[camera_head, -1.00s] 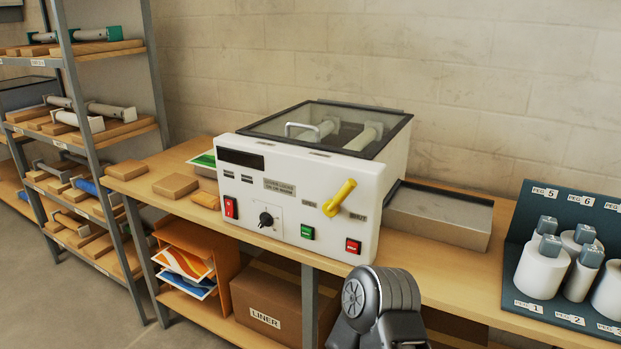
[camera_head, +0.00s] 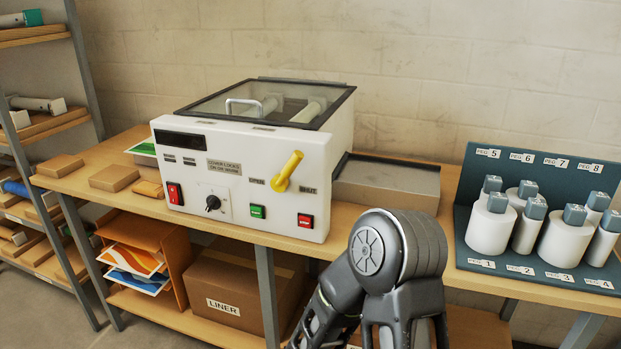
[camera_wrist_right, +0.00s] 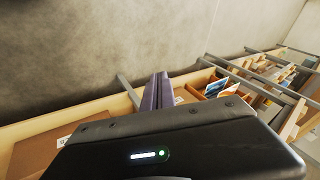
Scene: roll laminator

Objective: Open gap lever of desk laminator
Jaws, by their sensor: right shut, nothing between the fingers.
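The white desk laminator (camera_head: 240,170) stands on the wooden bench, its front panel facing me. Its yellow gap lever (camera_head: 289,170) is on the right of the panel, between the labels OPEN on the left and SHUT on the right. The lever points up and leans to the right. My right arm rises in front of the bench, below and right of the lever, apart from it. My right gripper (camera_wrist_right: 158,92) shows in the right wrist view with its fingers together and empty, away from the lever. The head view does not clearly show its fingertips. My left gripper is not in view.
A grey tray (camera_head: 385,184) lies right of the laminator. A dark peg rack (camera_head: 466,235) with white rolls stands farther right. Brown blocks (camera_head: 115,178) lie on the left. A LINER box (camera_head: 235,297) and an orange paper holder (camera_head: 180,262) sit on the lower shelf.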

